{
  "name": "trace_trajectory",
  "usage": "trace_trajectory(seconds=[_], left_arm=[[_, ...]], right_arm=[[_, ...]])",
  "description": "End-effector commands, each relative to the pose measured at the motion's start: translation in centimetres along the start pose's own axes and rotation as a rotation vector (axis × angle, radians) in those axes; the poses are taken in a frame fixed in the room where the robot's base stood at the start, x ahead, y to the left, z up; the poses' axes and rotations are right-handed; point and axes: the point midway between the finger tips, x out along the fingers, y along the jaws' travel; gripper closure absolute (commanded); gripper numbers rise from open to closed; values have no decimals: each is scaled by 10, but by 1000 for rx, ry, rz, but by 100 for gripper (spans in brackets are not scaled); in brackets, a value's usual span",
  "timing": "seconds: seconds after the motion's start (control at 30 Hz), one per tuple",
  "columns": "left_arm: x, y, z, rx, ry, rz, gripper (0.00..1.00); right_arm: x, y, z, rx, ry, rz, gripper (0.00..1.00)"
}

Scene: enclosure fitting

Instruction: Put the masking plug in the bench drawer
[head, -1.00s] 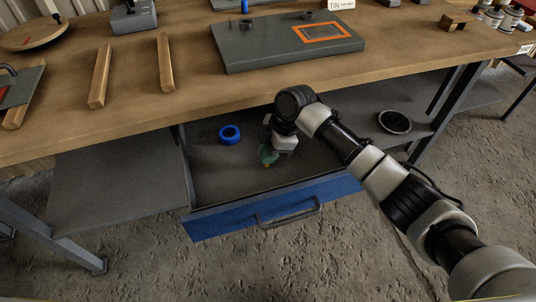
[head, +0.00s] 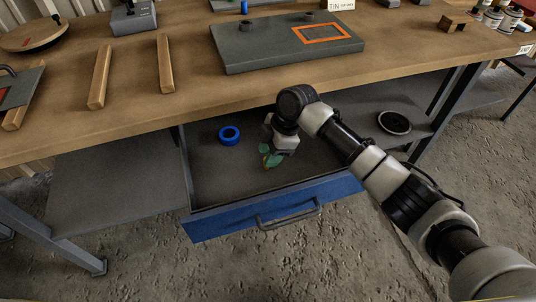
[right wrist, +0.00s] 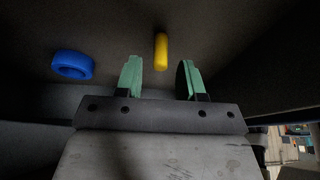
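A small yellow cylinder, which I take to be the masking plug (right wrist: 161,51), shows in the right wrist view beyond my fingertips, with a gap to each finger. My right gripper (right wrist: 160,75) has its two green fingers spread wide, with nothing clamped between them. In the head view my right gripper (head: 270,160) reaches down into the open bench drawer (head: 275,211), which has a blue front. The yellow piece is mostly hidden there by the gripper. My left gripper is in neither view.
A blue ring (head: 229,135) lies in the drawer left of my right gripper, also in the right wrist view (right wrist: 72,65). The workbench (head: 205,90) overhangs the drawer. A black round dish (head: 394,122) lies on the shelf to the right. The drawer's front left floor is clear.

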Motion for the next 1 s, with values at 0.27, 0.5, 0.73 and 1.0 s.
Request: trace_trajectory(seconds=[0.27, 0.5, 0.73, 1.0], left_arm=[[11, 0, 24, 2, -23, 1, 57], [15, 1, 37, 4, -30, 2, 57], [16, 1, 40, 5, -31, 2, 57], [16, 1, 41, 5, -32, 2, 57]], right_arm=[[-62, 1, 0, -1, -2, 5, 61], [-99, 0, 0, 0, -1, 2, 61], [-109, 0, 0, 0, 0, 1, 61], [-109, 0, 0, 0, 0, 1, 61]])
